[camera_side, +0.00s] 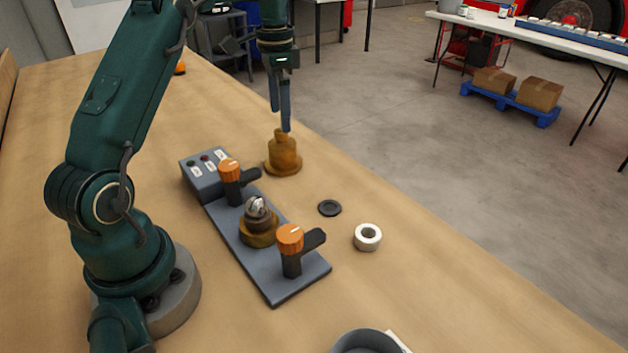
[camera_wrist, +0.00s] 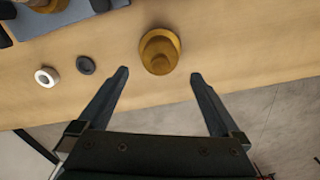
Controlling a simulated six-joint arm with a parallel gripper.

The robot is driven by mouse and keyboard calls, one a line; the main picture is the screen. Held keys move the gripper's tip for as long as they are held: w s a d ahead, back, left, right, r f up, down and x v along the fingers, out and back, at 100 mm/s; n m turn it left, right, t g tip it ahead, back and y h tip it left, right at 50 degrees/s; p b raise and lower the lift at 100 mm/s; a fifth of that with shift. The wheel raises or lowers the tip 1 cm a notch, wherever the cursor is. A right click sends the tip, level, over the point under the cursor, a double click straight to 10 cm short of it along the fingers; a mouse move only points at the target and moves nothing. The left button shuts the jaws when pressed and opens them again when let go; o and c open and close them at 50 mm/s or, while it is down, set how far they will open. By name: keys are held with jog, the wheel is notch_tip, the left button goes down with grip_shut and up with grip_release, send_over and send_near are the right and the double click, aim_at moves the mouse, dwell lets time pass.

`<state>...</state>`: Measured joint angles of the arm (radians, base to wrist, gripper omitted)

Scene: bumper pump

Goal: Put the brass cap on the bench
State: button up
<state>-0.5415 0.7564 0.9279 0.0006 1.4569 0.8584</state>
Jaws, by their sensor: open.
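The brass cap (camera_side: 283,155) stands upright on the wooden bench (camera_side: 420,270), just past the far end of the grey fixture plate. It has a wide base and a narrower top. In the wrist view the brass cap (camera_wrist: 160,52) lies ahead of my gripper (camera_wrist: 158,75), between the lines of the two fingers and apart from both. In the side view my gripper (camera_side: 281,118) is above the cap, with its fingers pointing down. It is open and holds nothing. One finger hides most of the other in the side view.
The fixture plate (camera_side: 285,284) carries two orange-topped clamps (camera_side: 230,170) (camera_side: 291,240), a brass body with a shiny ball (camera_side: 257,208) and a button box (camera_side: 201,172). A black disc (camera_side: 329,208) and a white ring (camera_side: 367,237) lie beside it. Bare bench lies right of these.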

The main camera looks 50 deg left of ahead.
notch_tip(320, 180, up, 2)
jog(key=shift+r, duration=0.2)
jog(key=shift+d+r, duration=0.25)
jog(key=shift+r, duration=0.1)
jog(key=s+d+r+n+t, duration=0.1)
jog(key=s+d+r, duration=0.2)
jog(key=d, duration=0.3)
jog(key=s+d+r+n+t, duration=0.1)
jog(key=s+d+r+t, duration=0.15)
jog(key=d, duration=0.25)
jog(key=s+d+f+n+t, duration=0.1)
jog(key=s+d+f, duration=0.3)
jog(key=s+d, duration=0.4)
jog(key=s+t, duration=0.1)
jog(key=s, duration=0.3)
jog(key=shift+s+n, duration=0.15)
jog(key=shift+n, duration=0.15)
